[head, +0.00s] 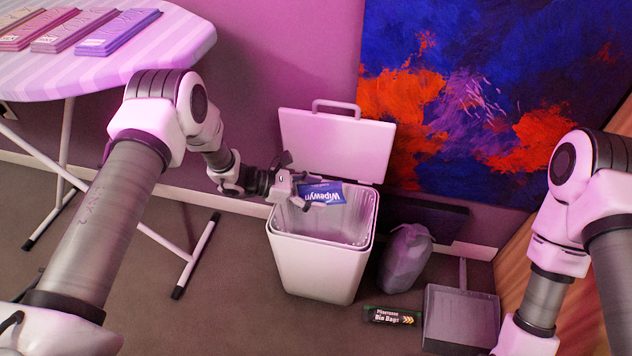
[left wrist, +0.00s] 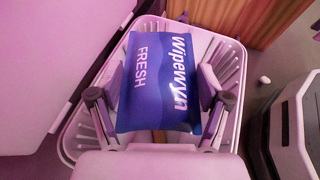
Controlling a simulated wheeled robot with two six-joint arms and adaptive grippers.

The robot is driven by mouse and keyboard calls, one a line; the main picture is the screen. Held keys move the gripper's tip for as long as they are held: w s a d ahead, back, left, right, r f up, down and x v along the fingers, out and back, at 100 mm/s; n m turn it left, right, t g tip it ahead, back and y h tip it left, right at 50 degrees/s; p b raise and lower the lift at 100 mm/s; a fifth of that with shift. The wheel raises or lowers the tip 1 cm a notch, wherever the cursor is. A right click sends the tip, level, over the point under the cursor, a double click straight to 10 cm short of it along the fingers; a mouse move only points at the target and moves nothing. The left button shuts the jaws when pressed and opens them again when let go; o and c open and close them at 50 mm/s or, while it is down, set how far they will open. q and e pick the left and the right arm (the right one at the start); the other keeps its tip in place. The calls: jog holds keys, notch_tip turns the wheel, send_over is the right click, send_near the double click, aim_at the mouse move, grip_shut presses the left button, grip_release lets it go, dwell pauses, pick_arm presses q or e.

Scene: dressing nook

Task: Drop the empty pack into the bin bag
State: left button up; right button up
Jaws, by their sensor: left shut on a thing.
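The blue Wipewyn pack (head: 325,193) is held over the mouth of an open white bin (head: 313,270). My left gripper (head: 298,192) is shut on it. In the left wrist view the pack (left wrist: 158,80) sits between the two fingers (left wrist: 162,105), one on each side, looking flat and bearing the word FRESH. The bin (left wrist: 72,140) shows beneath and around it in that view. The bin's inside has a pale, ribbed-looking lining (head: 350,222); I cannot tell whether it is a bag. My right gripper is not in view; only its arm shows.
The bin's raised lid (head: 335,145) stands behind its mouth. A grey full bag (head: 405,258), a dark Bin Bags pack (head: 392,316) and a dustpan (head: 460,318) are right of the bin. An ironing board (head: 130,60) with folded items stands at left.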

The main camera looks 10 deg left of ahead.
pick_arm(q)
notch_tip(320, 180, down, 3)
jog(key=shift+f+b, duration=0.2)
jog(key=shift+b, duration=0.55)
jog(key=o, duration=0.7)
jog(key=shift+d+r, duration=0.1)
